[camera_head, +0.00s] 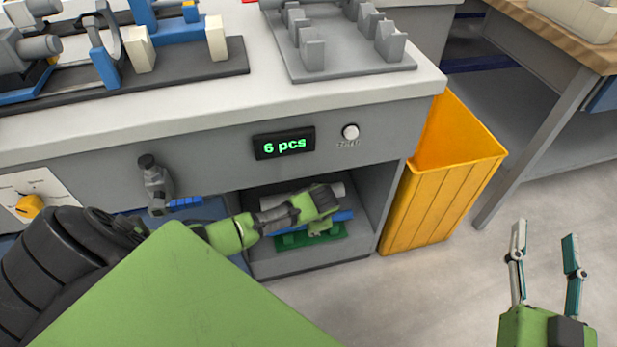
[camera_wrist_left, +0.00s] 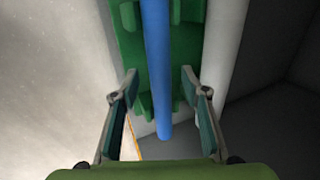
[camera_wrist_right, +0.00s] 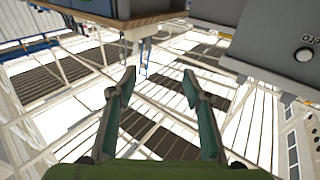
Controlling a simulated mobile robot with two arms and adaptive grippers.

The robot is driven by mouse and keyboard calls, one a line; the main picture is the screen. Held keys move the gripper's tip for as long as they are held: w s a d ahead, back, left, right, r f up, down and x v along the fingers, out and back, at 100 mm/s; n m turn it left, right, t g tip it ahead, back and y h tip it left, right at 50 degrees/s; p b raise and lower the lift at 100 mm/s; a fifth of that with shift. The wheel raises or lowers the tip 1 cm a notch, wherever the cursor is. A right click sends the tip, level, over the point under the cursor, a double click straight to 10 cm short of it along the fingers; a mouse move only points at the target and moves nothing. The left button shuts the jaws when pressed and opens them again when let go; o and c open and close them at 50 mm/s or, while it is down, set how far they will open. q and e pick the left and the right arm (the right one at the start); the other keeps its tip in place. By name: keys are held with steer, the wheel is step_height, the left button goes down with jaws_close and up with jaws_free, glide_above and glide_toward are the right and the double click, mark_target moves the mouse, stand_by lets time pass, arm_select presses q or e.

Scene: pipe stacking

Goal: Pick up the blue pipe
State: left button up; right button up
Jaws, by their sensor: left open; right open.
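The blue pipe (camera_wrist_left: 157,60) lies on a green holder (camera_wrist_left: 188,45) in the left wrist view. In the head view part of the blue pipe (camera_head: 343,215) shows inside the open shelf under the counter, above the green holder (camera_head: 318,237). My left gripper (camera_wrist_left: 157,82) is open, with one finger on each side of the pipe's near part; contact cannot be told. In the head view my left gripper (camera_head: 320,208) reaches into the shelf and hides much of the pipe. My right gripper (camera_head: 544,240) is open and empty at the lower right, over the floor.
A light grey pipe (camera_wrist_left: 228,50) lies beside the green holder. The shelf walls (camera_head: 376,190) close in around my left gripper. A yellow bin (camera_head: 440,195) stands right of the shelf. The counter (camera_head: 210,95) carries grey and blue fixtures.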

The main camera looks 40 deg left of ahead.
arm_select(q)
steer(key=shift+w+a+f+b, duration=0.15)
steer(key=shift+f+b, duration=0.4)
jaws_close()
arm_select(e)
step_height(320, 180, up, 7)
steer(key=s+a+t+y, duration=0.1)
steer(key=t, duration=0.2)
steer(key=shift+s+r+t, duration=0.15)
steer(key=shift+s+t, duration=0.25)
